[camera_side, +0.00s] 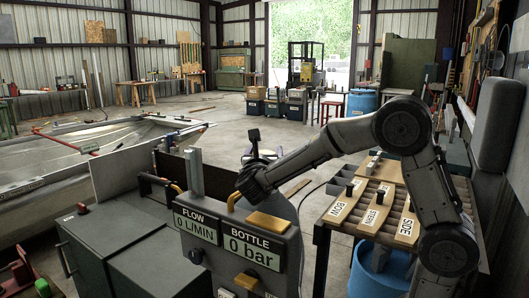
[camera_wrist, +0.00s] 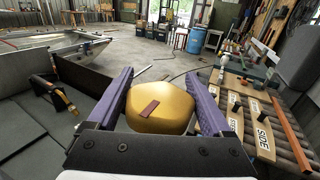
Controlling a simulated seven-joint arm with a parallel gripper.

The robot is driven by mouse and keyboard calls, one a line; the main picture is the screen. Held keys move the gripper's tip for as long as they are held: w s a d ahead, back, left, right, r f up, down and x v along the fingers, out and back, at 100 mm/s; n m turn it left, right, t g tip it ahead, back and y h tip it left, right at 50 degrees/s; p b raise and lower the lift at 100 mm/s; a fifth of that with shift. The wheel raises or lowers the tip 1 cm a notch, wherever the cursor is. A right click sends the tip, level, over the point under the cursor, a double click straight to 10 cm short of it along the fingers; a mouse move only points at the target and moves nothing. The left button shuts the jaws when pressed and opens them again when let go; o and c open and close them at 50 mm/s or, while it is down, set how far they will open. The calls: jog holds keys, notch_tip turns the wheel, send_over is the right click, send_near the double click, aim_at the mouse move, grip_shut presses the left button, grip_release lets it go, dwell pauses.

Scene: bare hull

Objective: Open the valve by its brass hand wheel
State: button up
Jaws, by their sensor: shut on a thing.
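In the wrist view, a rounded brass hand wheel (camera_wrist: 158,112) with a red-brown mark on its face sits between the two purple fingers of my gripper (camera_wrist: 160,85). The fingers are shut on it, one along each side. In the side view my gripper (camera_side: 262,157) is turned away behind its own wrist, so its grip on the wheel is hidden there. A grey gauge housing (camera_side: 225,262) stands in front, with plates reading FLOW 0 L/MIN (camera_side: 196,226) and BOTTLE 0 bar (camera_side: 251,250). Brass parts (camera_side: 267,223) show on the housing.
A brass-ended hose fitting (camera_wrist: 62,96) and grey cabinets (camera_side: 140,255) lie left. A boat hull (camera_side: 100,150) is farther left. Open floor lies beyond.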

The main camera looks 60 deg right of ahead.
jog(key=shift+c, duration=0.6)
jog(key=shift+t, duration=0.3)
jog(key=shift+n+t+y, duration=0.5)
jog(key=shift+n+t, duration=0.1)
jog(key=shift+n, duration=0.1)
jog(key=shift+w+a+n+t+y, duration=0.15)
jog(key=shift+n+t+y, duration=0.55)
jog(key=shift+t+y, duration=0.1)
jog(key=shift+w+a+n+t+y, duration=0.15)
jog(key=shift+n+t+y, duration=0.55)
jog(key=shift+t+y, duration=0.1)
jog(key=shift+w+a+n+t+y, duration=0.15)
jog(key=shift+n+t+y, duration=0.55)
jog(key=shift+t, duration=0.1)
jog(key=shift+w+a+y, duration=0.1)
jog(key=shift+y, duration=0.3)
jog(key=o, duration=1.2)
jog(key=shift+c, duration=0.2)
